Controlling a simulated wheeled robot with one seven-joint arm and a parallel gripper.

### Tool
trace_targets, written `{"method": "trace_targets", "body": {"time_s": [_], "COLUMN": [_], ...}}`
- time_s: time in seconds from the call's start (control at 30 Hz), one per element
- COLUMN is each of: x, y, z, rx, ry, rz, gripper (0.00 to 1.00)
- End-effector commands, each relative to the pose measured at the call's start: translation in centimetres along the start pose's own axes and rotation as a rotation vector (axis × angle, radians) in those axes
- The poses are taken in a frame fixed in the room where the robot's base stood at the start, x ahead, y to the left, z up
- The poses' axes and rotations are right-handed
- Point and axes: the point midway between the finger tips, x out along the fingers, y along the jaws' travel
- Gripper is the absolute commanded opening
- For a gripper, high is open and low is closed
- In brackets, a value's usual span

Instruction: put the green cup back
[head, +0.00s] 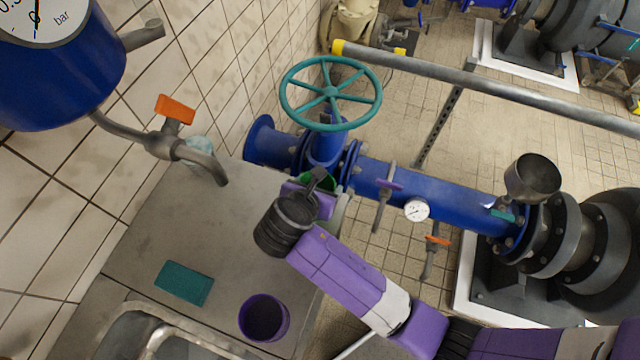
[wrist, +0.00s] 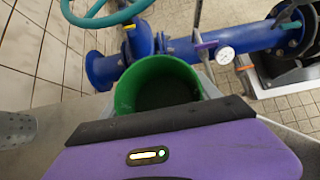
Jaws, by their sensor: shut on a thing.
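The green cup (wrist: 158,88) is upright or nearly so in the wrist view, its open mouth towards the camera and its inside dark. My gripper (wrist: 165,122) is shut on it, and the dark front edge of the gripper hides the cup's lower part. In the head view my gripper (head: 312,192) is at the right edge of the grey counter, by the blue pipe. Only a strip of the green cup (head: 329,183) shows there, behind the gripper. I cannot tell whether the cup touches anything below it.
A grey counter (head: 160,215) holds a teal sponge (head: 184,283) and a purple cup (head: 263,317). A tap with an orange handle (head: 175,109) hangs over its back. A sink (head: 135,335) is at the front. A blue pipe (head: 385,182) with a teal handwheel (head: 331,92) runs beyond it.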

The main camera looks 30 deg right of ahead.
Motion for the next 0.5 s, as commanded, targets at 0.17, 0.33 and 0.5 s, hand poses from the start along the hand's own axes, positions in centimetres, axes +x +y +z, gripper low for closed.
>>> {"method": "trace_targets", "body": {"time_s": [0.17, 0.33, 0.5], "x": [-0.01, -0.02, -0.16], "y": [0.01, 0.01, 0.04], "z": [0.01, 0.02, 0.04], "rx": [0.0, 0.0, 0.0], "ry": [0.0, 0.0, 0.0], "rz": [0.0, 0.0, 0.001], "gripper": [0.92, 0.92, 0.92]}}
